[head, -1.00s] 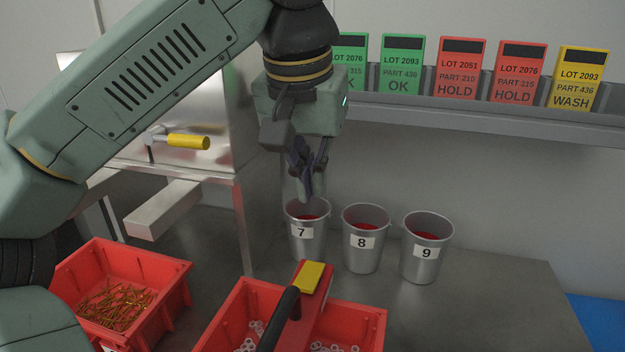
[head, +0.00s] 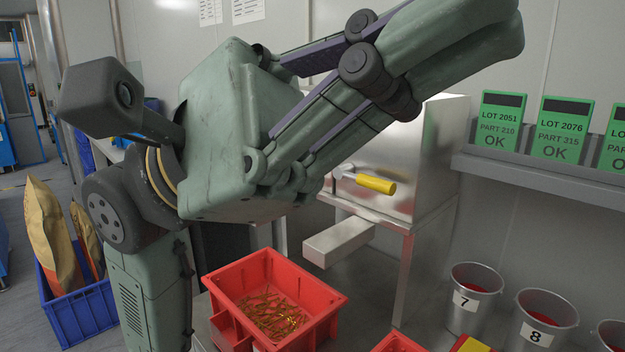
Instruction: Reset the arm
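My gripper (head: 465,35) is large and close in the head view, a green body with dark linkages. It is raised and its fingers point to the upper right. The fingers overlap from this side and part of one is cut off at the top edge, so I cannot tell how far apart they are. I see nothing hanging from them. The camera block on my wrist shows at the left, and my arm goes down at the lower left.
A red bin (head: 325,301) of brass-coloured pins stands below. A metal box machine (head: 436,135) with a yellow handle (head: 375,184) stands behind the gripper. Numbered metal cups (head: 462,318) are at lower right, under a shelf with green OK cards (head: 503,120). A blue crate (head: 80,318) holds sacks at left.

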